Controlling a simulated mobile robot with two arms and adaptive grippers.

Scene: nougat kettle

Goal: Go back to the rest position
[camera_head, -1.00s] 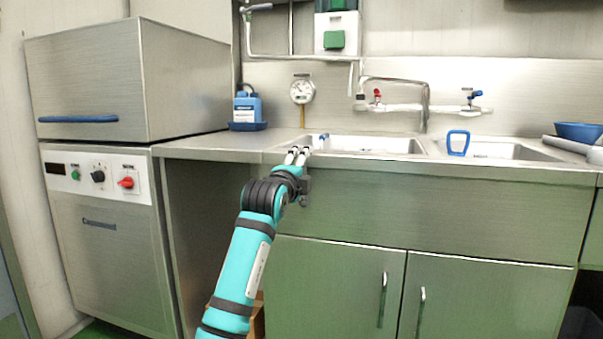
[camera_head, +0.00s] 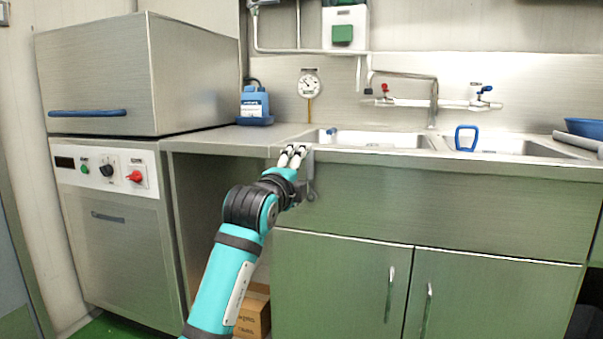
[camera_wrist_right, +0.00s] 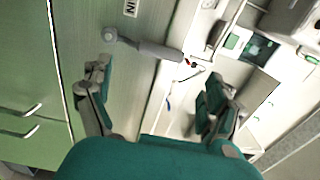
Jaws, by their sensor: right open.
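My right gripper (camera_head: 293,155) is at the end of the teal right arm in the head view. It appears in front of the counter's front edge, near the left end of the sink. In the right wrist view, its two dark fingers (camera_wrist_right: 155,98) stand wide apart, with nothing held between them. A grey part with a round end (camera_wrist_right: 145,48) shows beyond the fingers; I cannot tell what it is or whether they touch it. My left gripper is in neither view.
A steel counter holds a double sink (camera_head: 375,139) with taps. A steel machine (camera_head: 118,205) with a blue handle is at the left. A cardboard box (camera_head: 254,311) lies low behind my arm.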

